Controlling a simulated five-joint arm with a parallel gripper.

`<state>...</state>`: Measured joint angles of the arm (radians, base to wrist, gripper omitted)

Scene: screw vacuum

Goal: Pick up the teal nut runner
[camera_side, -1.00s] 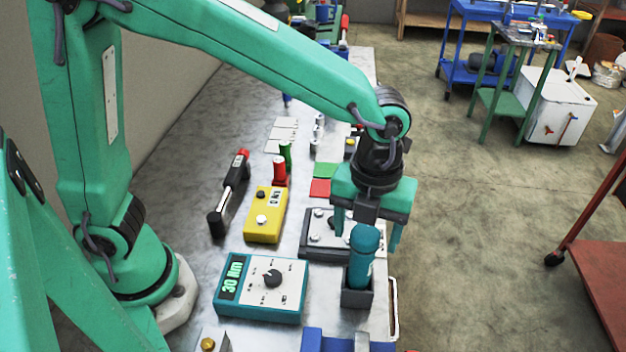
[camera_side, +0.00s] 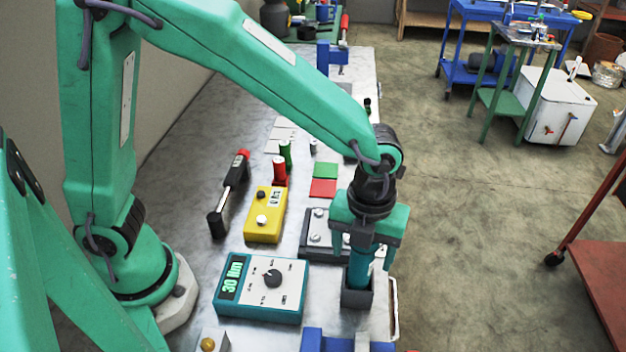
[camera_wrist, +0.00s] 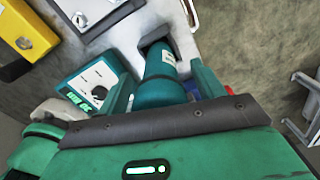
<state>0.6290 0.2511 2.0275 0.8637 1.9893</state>
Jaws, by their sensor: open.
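The teal nut runner (camera_side: 361,268) stands upright in a dark grey holder (camera_side: 357,297) near the bench's right edge. My gripper (camera_side: 364,250) is above it, pointing down, with its jaws open on either side of the runner's upper part. The jaws hide the runner's top in the side view. In the wrist view the nut runner (camera_wrist: 161,75) lies between my gripper's two fingers (camera_wrist: 160,85), and its lower end sits in the holder (camera_wrist: 157,36). I cannot tell whether a finger touches it.
A teal controller box reading "30 Nm" (camera_side: 259,287) stands just left of the holder. A grey plate with screws (camera_side: 318,240) lies behind it. A yellow box (camera_side: 265,215), a black and red screwdriver (camera_side: 230,192) and a blue part (camera_side: 345,340) are also close by.

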